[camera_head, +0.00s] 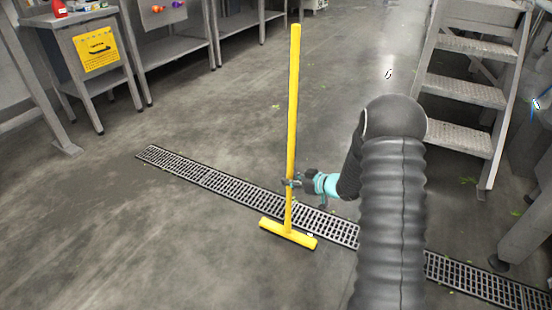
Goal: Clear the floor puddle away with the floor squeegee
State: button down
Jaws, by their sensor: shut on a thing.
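The yellow floor squeegee (293,105) stands nearly upright, its handle rising to the top of the view. Its yellow head (288,234) is at floor level on the near side of the drain grate; I cannot tell whether it touches the floor. My gripper (291,183) is shut on the lower part of the handle. A darker, damp-looking patch of floor (125,195) lies left of the grate; its edges are faint and I cannot tell for sure that it is the puddle.
A long metal drain grate (205,179) crosses the floor diagonally. Metal steps (462,90) stand at the right. Steel tables (176,45) line the back left, one with a yellow sign (98,48). Green leaf scraps (468,181) lie on the floor. The left foreground is clear.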

jog(key=shift+a+r+p, duration=0.2)
jog(key=shift+r+p, duration=0.4)
jog(key=shift+r, duration=0.3)
notch_tip(320, 180, up, 3)
jog(key=p, duration=0.2)
jog(key=shift+r+p, duration=0.2)
jog(key=shift+p, duration=0.1)
jog(key=c, duration=1.7)
grip_release()
grip_shut()
jog(key=shift+s+d+h, duration=0.1)
jog(key=shift+h, duration=0.2)
